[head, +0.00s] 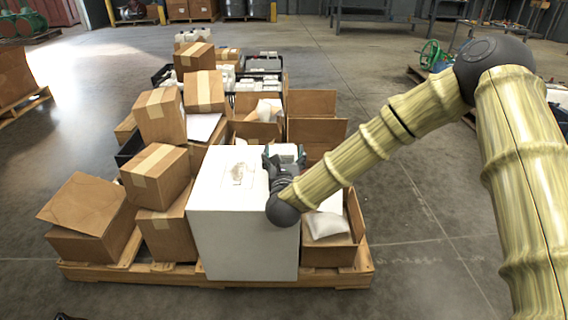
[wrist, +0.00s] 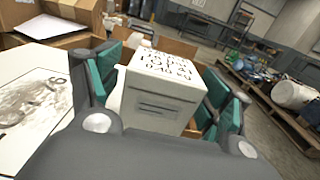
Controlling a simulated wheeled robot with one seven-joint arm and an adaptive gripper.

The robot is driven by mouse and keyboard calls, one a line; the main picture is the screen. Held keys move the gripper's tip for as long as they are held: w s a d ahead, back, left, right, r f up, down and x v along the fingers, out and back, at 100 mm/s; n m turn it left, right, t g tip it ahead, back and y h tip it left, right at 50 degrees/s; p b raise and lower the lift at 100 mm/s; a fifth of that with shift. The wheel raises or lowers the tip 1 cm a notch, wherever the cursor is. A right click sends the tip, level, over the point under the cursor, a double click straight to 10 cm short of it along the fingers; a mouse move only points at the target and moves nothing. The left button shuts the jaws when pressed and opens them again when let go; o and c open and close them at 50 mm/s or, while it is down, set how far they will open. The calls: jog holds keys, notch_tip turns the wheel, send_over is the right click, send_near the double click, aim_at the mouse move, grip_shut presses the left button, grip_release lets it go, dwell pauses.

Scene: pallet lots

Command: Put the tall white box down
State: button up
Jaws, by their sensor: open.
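A white box with black handwriting on its top (wrist: 166,66) and a slotted panel on its near side stands between my fingers in the wrist view. I take it as the tall white box. In the head view only a bit of its top (head: 287,149) shows behind my gripper (head: 284,158). My gripper is open, with teal finger pads on the box's left and right; it also shows in the wrist view (wrist: 166,88). I cannot tell whether the pads touch the box. Its base and what it rests on are hidden.
A large white box (head: 243,235) with a smudged top stands directly left of my gripper on a wooden pallet (head: 160,277). An open carton with a white bag (head: 327,223) is at right. Brown cartons (head: 157,176) crowd the left.

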jog(key=shift+c, duration=0.2)
jog(key=shift+r, duration=0.1)
jog(key=c, duration=1.5)
